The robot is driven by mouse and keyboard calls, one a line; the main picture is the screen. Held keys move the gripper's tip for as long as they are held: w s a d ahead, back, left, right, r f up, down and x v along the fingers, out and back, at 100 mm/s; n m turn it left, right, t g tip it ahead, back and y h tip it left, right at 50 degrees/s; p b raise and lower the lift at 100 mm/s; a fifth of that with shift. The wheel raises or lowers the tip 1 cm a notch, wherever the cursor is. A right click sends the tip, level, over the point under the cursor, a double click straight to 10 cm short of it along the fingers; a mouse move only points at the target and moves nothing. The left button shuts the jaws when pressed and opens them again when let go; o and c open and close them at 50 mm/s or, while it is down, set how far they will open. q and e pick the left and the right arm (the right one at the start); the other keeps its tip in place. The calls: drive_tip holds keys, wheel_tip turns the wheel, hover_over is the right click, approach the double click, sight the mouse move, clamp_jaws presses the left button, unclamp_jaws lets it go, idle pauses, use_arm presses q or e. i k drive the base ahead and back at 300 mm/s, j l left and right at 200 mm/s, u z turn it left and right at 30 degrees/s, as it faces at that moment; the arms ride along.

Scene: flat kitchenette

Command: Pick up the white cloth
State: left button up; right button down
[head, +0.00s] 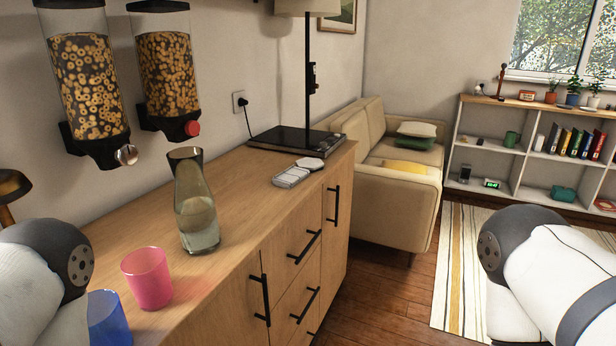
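I cannot make out a white cloth for certain in the head view. A flat whitish item (291,177) with a raised rim lies on the wooden sideboard (247,200), near its far end. A smaller pale item (310,163) lies just behind it; it is too small to tell what it is. Parts of my two arms show at the lower left and lower right edges. Neither gripper is in the picture.
A glass carafe (196,215), pink cup (147,278) and blue cup (108,318) stand on the near sideboard. Cereal dispensers (82,85) hang above. A lamp (308,80) stands behind. A sofa (395,190), shelf (520,150) and striped rug (460,260) lie beyond.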

sight(290, 178)
drive_tip(key=u, duration=4.75)
drive_tip(key=z, duration=4.75)
drive_tip(key=i+l+u, duration=0.2)
drive_tip(key=l+u, duration=0.2)
drive_tip(key=l, duration=0.15)
drive_tip(key=i+l+u, duration=0.15)
drive_tip(key=l+u, duration=0.7)
drive_tip(key=l, duration=0.3)
